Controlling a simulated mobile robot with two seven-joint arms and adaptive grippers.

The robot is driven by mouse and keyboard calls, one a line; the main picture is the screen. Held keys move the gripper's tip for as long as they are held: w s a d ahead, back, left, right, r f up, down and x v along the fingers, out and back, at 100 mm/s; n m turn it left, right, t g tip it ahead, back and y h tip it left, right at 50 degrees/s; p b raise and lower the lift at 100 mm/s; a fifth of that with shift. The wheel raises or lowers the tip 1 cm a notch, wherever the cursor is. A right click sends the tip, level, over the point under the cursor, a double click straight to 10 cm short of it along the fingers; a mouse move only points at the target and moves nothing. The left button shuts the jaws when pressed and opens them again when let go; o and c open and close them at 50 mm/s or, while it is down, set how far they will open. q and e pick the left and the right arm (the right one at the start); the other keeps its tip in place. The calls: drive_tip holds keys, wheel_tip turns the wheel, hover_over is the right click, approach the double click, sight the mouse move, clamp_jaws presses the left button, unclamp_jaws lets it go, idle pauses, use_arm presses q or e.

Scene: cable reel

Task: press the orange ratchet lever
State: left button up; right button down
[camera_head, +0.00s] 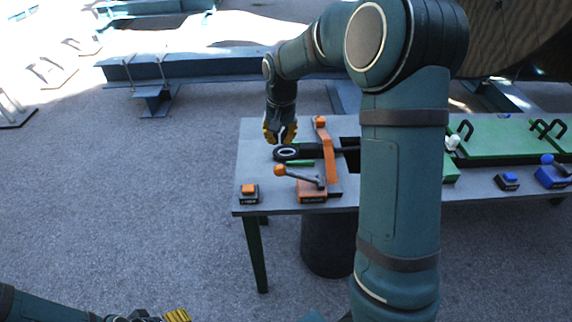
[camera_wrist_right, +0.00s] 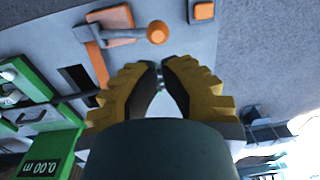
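The ratchet lever has an orange ball knob (camera_head: 280,170), a grey arm and an orange base (camera_head: 312,194) near the table's left front. The knob also shows at the top centre of the right wrist view (camera_wrist_right: 157,32). My right gripper (camera_head: 280,139) is above the table, behind the knob and apart from it. Its yellow fingers are partly open with a narrow empty gap, also seen in the right wrist view (camera_wrist_right: 160,69). My left gripper (camera_head: 177,316) is cut off at the bottom edge, away from the table; its opening is hidden.
A black ring tool (camera_head: 287,153) lies below my right gripper. An orange button box (camera_head: 248,192) is at the left corner of the table (camera_head: 257,153). Green panels (camera_head: 500,133) are at the right. My right arm hides the middle.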

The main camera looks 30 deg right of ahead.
drive_tip(key=shift+t+y, duration=0.5)
drive_tip(key=shift+y, duration=0.2)
drive_tip(key=d+r, duration=0.1)
drive_tip(key=s+d+r, duration=0.1)
drive_tip(key=d+r+b, duration=0.1)
drive_tip(key=d+r, duration=0.1)
drive_tip(key=shift+s, duration=0.3)
drive_tip(key=b, duration=0.3)
hover_over(300, 176)
drive_tip(key=w+a, duration=0.3)
drive_tip(key=x, duration=0.4)
drive_tip(key=s+d+x, duration=0.1)
drive_tip(key=x, duration=0.4)
drive_tip(key=d+x, duration=0.1)
drive_tip(key=x, duration=0.3)
drive_tip(key=shift+s+f, duration=0.2)
drive_tip(key=shift+f, duration=0.4)
